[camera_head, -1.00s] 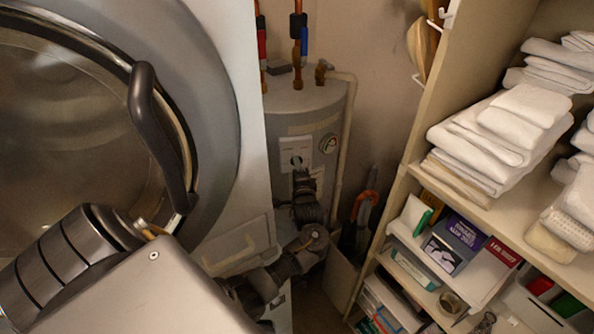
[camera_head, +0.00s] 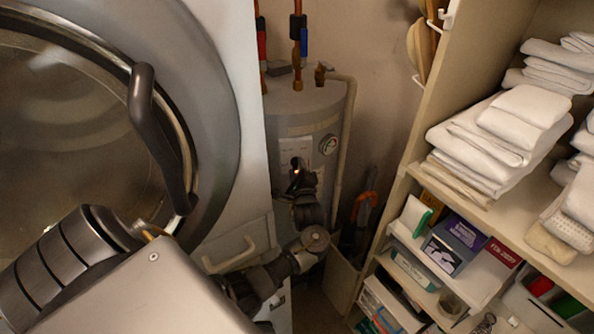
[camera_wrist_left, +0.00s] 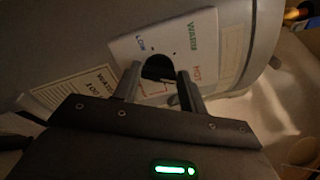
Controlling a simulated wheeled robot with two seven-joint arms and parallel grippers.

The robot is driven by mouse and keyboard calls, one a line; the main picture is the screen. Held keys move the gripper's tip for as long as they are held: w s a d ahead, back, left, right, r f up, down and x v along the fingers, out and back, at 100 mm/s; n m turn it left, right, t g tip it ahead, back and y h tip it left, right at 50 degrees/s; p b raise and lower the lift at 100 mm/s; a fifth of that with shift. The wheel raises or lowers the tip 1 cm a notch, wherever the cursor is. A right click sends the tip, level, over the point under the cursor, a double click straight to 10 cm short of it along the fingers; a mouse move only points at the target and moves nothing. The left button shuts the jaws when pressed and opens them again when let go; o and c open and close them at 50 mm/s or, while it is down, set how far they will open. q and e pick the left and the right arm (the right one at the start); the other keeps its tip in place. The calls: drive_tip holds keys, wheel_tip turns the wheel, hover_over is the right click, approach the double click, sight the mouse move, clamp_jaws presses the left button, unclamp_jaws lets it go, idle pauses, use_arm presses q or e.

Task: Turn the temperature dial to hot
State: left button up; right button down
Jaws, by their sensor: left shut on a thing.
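The grey water heater (camera_head: 290,122) stands in the corner behind the washer. Its white control panel carries the black temperature dial (camera_head: 295,162), which my left gripper (camera_head: 296,180) partly hides. In the left wrist view, the dial (camera_wrist_left: 158,67) sits between the two fingers of my left gripper (camera_wrist_left: 158,78), which are shut on it. The panel (camera_wrist_left: 150,44) shows a blue "LOW" mark, a green "WARM" mark and a red "HOT" mark around the dial. A small red spot shows beside the dial in the head view. The dial's pointer cannot be made out. My right gripper is not in view.
The washer with its round door (camera_head: 80,150) and dark handle (camera_head: 150,130) stands close on the left. Shelves with folded white towels (camera_head: 500,140) and boxes (camera_head: 455,245) stand on the right.

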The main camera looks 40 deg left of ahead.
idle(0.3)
use_arm(q)
drive_tip(key=o, duration=1)
drive_tip(key=b+v, duration=0.1)
drive_tip(key=v, duration=0.6)
drive_tip(key=shift+s+d+b, duration=0.15)
drive_tip(key=shift+d+b, duration=0.05)
drive_tip(key=shift+b, duration=0.2)
